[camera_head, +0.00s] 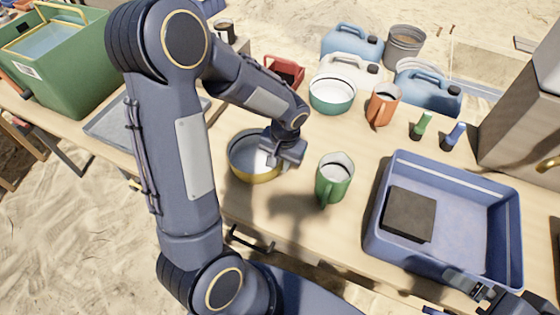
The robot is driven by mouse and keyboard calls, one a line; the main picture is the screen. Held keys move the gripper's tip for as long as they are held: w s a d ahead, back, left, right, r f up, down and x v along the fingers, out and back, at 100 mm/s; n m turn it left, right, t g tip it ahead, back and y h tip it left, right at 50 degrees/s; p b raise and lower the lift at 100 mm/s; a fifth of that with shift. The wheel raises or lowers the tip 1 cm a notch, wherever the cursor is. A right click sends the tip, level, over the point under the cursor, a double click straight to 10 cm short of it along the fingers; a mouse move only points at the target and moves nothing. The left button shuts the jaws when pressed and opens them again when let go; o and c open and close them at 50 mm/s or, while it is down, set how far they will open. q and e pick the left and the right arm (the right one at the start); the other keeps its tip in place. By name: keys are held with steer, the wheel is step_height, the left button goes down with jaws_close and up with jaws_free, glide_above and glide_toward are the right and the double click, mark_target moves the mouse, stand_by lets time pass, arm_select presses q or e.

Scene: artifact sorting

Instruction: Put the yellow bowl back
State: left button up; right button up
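The yellow bowl (243,171), pale inside, stands upright on the wooden table left of the green mug. My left gripper (283,158) is at the bowl's right rim, reaching down from above. Its fingertips are hard to make out, so I cannot tell whether they are closed on the rim or only beside it. The gripper and wrist hide part of the bowl's right side. My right gripper (482,291) shows only in part at the bottom right, by the front edge of the blue tray. Its finger opening is unclear.
A green mug (333,182) stands close right of the bowl. Behind are a teal bowl (332,97), an orange mug (382,106) and a red container (284,74). The blue tray (512,215) holds a dark block (409,214). A grey tray (106,128) lies left, partly behind my arm.

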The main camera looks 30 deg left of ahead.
arm_select(q)
step_height(320, 180, up, 12)
steer(key=d+p, duration=0.1)
steer(key=p, duration=0.1)
steer(key=s+d+r+t+h, duration=0.2)
steer(key=s+r, duration=0.1)
steer(key=s, duration=0.5)
steer(key=s+d+r+t+h, duration=0.2)
steer(key=s+r+t+h, duration=0.1)
steer(key=s, duration=0.5)
steer(key=shift+s+t, duration=0.2)
steer(key=shift+t, duration=0.1)
step_height(320, 180, up, 9)
steer(key=p, duration=0.8)
steer(key=shift+f, duration=0.15)
